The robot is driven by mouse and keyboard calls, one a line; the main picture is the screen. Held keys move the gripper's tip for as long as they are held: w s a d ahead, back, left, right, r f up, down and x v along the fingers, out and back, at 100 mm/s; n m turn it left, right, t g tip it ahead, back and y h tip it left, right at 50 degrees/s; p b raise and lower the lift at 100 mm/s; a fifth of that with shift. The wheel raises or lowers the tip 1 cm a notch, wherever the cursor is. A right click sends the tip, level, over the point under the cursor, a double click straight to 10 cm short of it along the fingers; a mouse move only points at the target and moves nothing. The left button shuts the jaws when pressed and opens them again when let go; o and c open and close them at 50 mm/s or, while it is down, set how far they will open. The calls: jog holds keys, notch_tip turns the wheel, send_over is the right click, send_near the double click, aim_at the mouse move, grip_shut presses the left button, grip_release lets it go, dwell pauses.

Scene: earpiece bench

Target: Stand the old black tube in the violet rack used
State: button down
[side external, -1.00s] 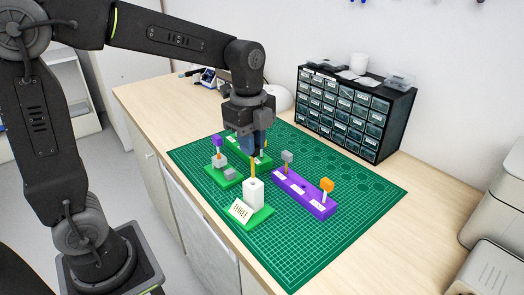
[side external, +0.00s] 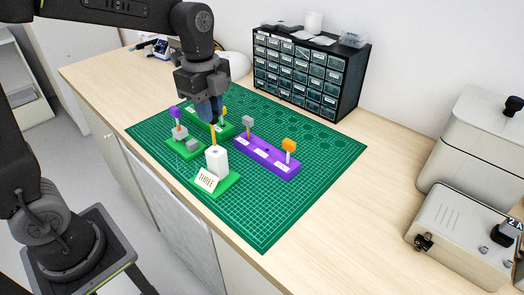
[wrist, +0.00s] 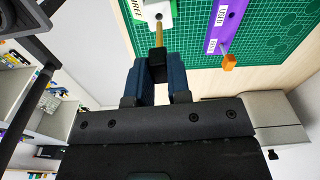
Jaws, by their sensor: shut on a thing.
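My gripper (side external: 214,116) has dark blue fingers and is shut on the black top of a thin amber-stemmed tube; the black top (wrist: 158,58) shows between the fingers in the wrist view. The amber stem (side external: 213,136) points down at the white block (side external: 218,163), which has a hole in its top and a card reading THREE. I cannot tell how far the stem is in the hole. The violet rack (side external: 254,151) lies to the right, with a grey-topped piece (side external: 248,122) and an orange-topped piece (side external: 289,146) standing in it. A USED label (wrist: 221,15) shows on the rack.
A green rack (side external: 223,131) lies behind, with a yellow-topped piece (side external: 224,111). A purple-topped piece (side external: 175,113) stands left. A drawer cabinet (side external: 308,72) stands at the back. The green mat (side external: 320,145) is clear right of the violet rack.

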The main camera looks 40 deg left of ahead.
jog(key=shift+w, duration=0.1)
jog(key=w+d+f, duration=0.1)
jog(key=w+d, duration=0.1)
jog(key=w, duration=0.4)
jog(key=w+d+f+m, duration=0.1)
jog(key=w, duration=0.6)
jog(key=shift+w+d+f, duration=0.15)
jog(key=shift+d+f, duration=0.15)
jog(key=shift+d, duration=0.05)
send_near(266, 154)
jog(key=shift+w+a, duration=0.35)
jog(key=shift+w, duration=0.45)
jog(key=shift+f, duration=1.4)
dwell(0.3)
jog(key=c, duration=1)
grip_release()
